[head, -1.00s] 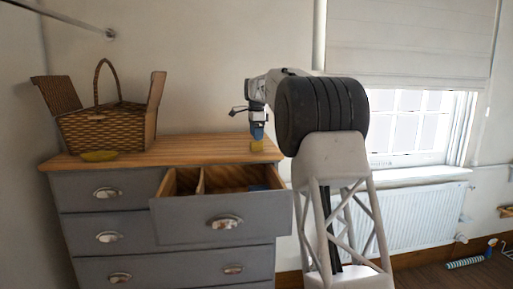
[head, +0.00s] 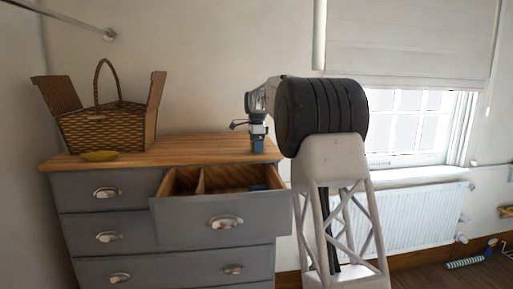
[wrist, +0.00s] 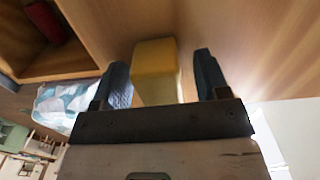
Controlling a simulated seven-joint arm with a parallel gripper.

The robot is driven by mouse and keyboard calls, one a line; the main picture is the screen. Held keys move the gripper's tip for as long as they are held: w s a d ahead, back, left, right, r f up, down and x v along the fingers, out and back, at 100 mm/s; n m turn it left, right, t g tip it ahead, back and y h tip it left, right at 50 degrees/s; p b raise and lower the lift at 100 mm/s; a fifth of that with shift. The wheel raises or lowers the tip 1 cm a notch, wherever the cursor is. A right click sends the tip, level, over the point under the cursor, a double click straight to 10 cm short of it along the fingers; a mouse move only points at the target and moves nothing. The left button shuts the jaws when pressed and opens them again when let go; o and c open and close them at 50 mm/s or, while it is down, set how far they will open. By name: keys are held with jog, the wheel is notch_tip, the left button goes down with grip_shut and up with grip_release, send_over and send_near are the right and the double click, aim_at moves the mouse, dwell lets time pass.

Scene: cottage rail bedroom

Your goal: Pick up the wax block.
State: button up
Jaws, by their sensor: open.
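The wax block is a yellow block (wrist: 157,72) standing on the wooden dresser top (head: 195,148). In the wrist view it lies between the two dark fingers of my gripper (wrist: 162,70), with a gap visible on its right side and a narrower one on its left. My gripper is open around it and does not appear closed on it. In the head view my gripper (head: 257,146) is low over the right end of the dresser top and hides the block.
A wicker basket (head: 105,130) with raised lids and a flat yellow oval item (head: 100,156) stand at the left of the top. The upper right drawer (head: 222,222) is pulled out below my gripper. A patterned blue-white item (wrist: 62,108) shows in the wrist view.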

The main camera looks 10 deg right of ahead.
jog(key=shift+c, duration=0.5)
jog(key=c, duration=0.9)
jog(key=shift+r, duration=0.1)
jog(key=shift+c, duration=0.2)
jog(key=shift+r, duration=1.65)
jog(key=shift+s+r, duration=0.1)
jog(key=s+r, duration=0.1)
jog(key=s, duration=1.4)
jog(key=shift+s+r, duration=0.15)
jog(key=shift+s, duration=0.2)
